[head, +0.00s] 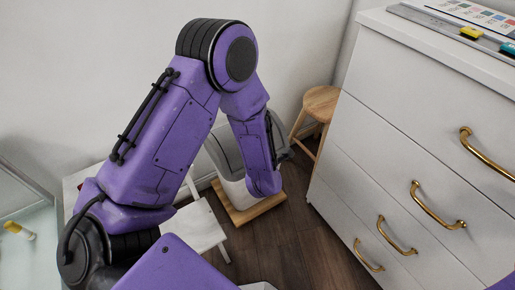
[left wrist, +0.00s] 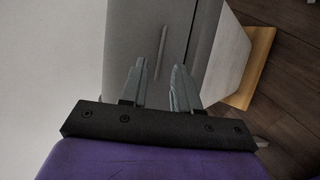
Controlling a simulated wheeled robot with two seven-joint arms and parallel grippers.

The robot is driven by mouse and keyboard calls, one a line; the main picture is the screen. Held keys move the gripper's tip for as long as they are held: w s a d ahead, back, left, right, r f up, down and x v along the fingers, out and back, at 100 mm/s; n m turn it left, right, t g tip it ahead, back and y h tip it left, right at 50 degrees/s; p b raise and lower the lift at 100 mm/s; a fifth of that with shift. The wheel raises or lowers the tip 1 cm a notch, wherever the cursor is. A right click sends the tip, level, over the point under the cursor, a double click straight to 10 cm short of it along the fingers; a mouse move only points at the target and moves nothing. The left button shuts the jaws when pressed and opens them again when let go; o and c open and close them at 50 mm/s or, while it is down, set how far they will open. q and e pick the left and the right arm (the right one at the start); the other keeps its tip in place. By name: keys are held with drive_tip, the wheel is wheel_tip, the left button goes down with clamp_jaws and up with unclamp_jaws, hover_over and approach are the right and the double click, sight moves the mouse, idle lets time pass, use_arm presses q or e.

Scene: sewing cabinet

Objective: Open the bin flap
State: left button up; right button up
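The bin (head: 233,188) is pale with a grey top and stands on a wooden board in the head view, partly hidden behind my left forearm. In the left wrist view, the grey flap (left wrist: 135,40) fills the upper middle, with a thin raised bar or slot (left wrist: 161,52) on it. The flap looks closed. My left gripper (left wrist: 158,85) has its two fingers apart, with nothing visible between them. Its fingertips are over the flap near the bar; I cannot tell if they touch. In the head view, the left gripper (head: 280,138) is mostly hidden by the arm. My right gripper is out of view.
A white drawer cabinet (head: 400,130) with brass handles stands at the right. A round wooden stool (head: 321,100) is behind the bin. A white chair or step (head: 200,226) stands left of the bin. Dark floor (head: 290,250) is clear in front.

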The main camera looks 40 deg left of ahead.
use_arm(q)
drive_tip(key=x, duration=0.3)
drive_tip(key=shift+w+a+f, duration=0.1)
drive_tip(key=shift+f, duration=0.05)
drive_tip(key=shift+c, duration=0.3)
clamp_jaws()
idle(1.0)
